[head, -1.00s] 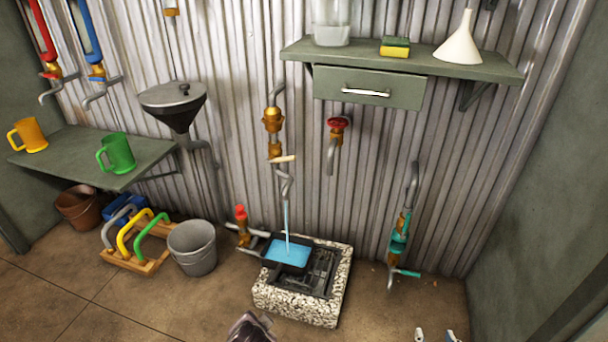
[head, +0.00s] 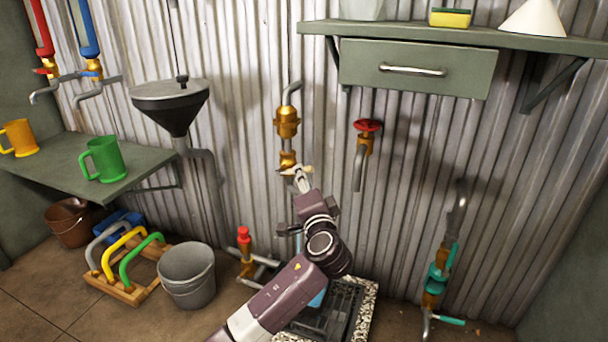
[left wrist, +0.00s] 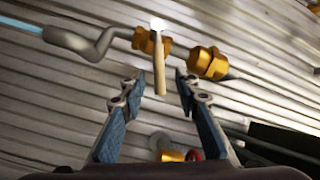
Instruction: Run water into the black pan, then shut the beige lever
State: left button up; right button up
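The beige lever (left wrist: 159,68) sits on a brass valve (left wrist: 209,63) and points crosswise to its pipe. In the head view the valve's brass body (head: 287,122) is on the corrugated wall. My left gripper (left wrist: 158,84) is open, its fingertips on either side of the lever's free end, with gaps showing. In the head view it (head: 301,172) is at the lever. A blue water stream (left wrist: 22,26) runs from the spout (left wrist: 68,39). Blue water (head: 318,299) shows in the black pan, which my left arm mostly hides; its level cannot be told. My right gripper is out of view.
A red-wheel tap (head: 368,126) is right of the valve, and a teal-handled tap (head: 440,270) is lower right. A red-topped valve (head: 244,240) stands low at left beside a grey bucket (head: 187,277). A shelf with a drawer (head: 418,68) overhangs at upper right.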

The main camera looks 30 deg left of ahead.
pick_arm(q)
jog(key=shift+b+x, duration=0.8)
jog(key=shift+x, duration=1.9)
jog(key=shift+f, duration=0.1)
grip_shut()
